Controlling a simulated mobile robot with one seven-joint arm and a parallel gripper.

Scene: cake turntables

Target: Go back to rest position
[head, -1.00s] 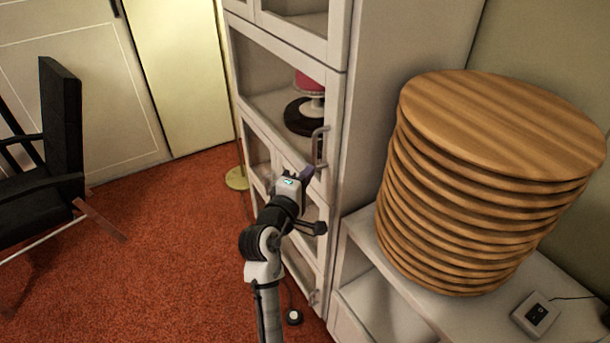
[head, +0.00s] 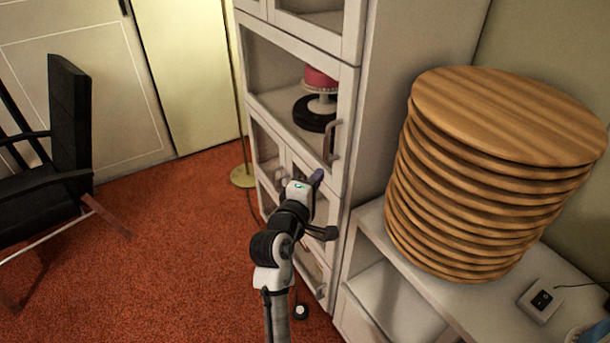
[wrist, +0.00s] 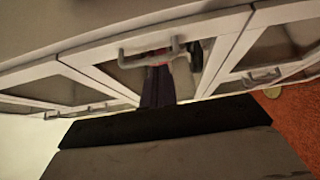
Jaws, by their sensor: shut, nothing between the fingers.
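My gripper (head: 317,178) is at the end of my raised arm in the head view, in front of the white cabinet (head: 352,90). It is shut and empty. Its dark fingers (wrist: 157,88) show in the wrist view, pointing toward the cabinet's glazed doors. In the head view the fingertips are just below and left of a door handle (head: 332,143); I cannot tell whether they touch the cabinet front. Behind that door a pink cake (head: 321,77) sits on a white stand (head: 322,103) above a dark round base (head: 314,115).
A tall stack of round wooden boards (head: 500,180) stands on a low white unit (head: 390,295) at right, beside a small white switch box (head: 541,299). A black chair (head: 70,130) is at far left. Red carpet (head: 170,250) between is clear.

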